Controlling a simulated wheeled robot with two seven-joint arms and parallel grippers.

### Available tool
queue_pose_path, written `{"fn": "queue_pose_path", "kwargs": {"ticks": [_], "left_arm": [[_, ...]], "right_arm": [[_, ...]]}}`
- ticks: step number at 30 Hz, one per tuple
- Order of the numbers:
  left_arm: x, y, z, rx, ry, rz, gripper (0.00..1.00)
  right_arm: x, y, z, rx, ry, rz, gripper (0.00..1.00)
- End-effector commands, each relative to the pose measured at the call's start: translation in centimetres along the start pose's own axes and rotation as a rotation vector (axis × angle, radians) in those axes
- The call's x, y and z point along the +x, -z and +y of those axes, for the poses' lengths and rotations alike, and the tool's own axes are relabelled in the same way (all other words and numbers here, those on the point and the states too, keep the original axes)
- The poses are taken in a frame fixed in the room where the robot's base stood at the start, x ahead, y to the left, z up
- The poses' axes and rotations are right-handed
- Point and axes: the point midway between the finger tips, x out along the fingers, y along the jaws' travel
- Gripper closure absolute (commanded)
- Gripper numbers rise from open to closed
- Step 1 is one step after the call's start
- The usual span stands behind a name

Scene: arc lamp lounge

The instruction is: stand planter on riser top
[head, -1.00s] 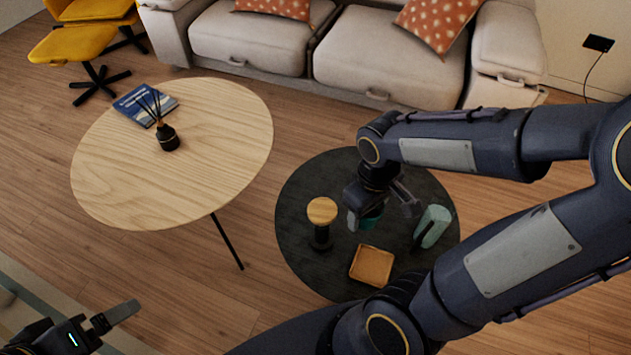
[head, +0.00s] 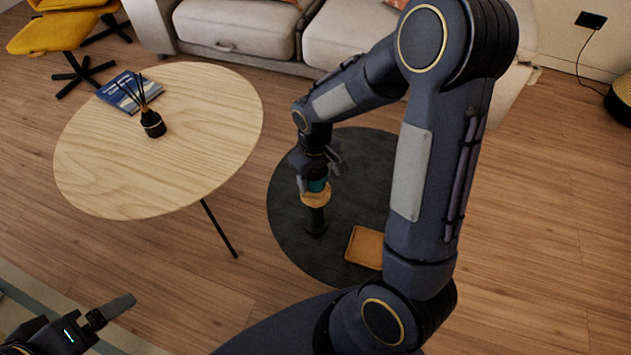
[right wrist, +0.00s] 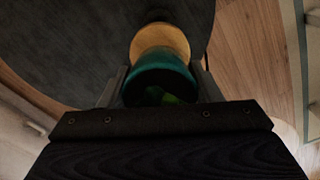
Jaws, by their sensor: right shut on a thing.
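The teal planter (head: 317,185) is between the fingers of my right gripper (head: 318,179), which is shut on it. The planter is at the round wooden top of the riser (head: 316,200), a black stand on the dark round table. In the right wrist view the planter (right wrist: 160,82) covers part of the pale riser top (right wrist: 161,40), with green showing inside it. I cannot tell whether its base touches the top. My left gripper (head: 110,311) is at the lower left, away from these things; its opening is unclear.
An orange-tan square tray (head: 364,246) lies on the dark table (head: 285,225), close to the riser and partly behind my right arm. A pale wooden table (head: 190,110) with a diffuser (head: 152,124) and blue book (head: 128,92) stands to the left. A sofa (head: 235,25) is behind.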

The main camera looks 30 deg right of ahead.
Motion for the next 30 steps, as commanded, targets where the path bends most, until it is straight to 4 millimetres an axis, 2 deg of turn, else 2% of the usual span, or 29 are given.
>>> {"fn": "queue_pose_path", "kwargs": {"ticks": [1, 3, 15, 16, 21, 30], "left_arm": [[0.4, -0.2, -0.2, 0.000, 0.000, 0.000, 0.06], [0.6, -0.3, -0.3, 0.000, 0.000, 0.000, 0.06], [0.8, -0.4, -0.4, 0.000, 0.000, 0.000, 0.06], [0.8, -0.4, -0.4, 0.000, 0.000, 0.000, 0.06], [0.8, -0.4, -0.3, 0.000, 0.000, 0.000, 0.06], [0.5, -0.3, -0.2, 0.000, 0.000, 0.000, 0.06]], "right_arm": [[1.2, -0.2, 0.0, 0.001, 0.000, -0.006, 0.72], [2.1, -0.1, 0.0, 0.001, 0.000, -0.005, 0.72], [2.6, -0.1, 0.0, 0.001, 0.000, -0.001, 0.72], [2.6, -0.1, 0.0, 0.001, 0.000, -0.002, 0.41], [2.5, -0.1, 0.0, 0.001, 0.000, -0.002, 0.20], [2.2, -0.1, 0.0, 0.001, 0.000, -0.002, 0.20]]}}
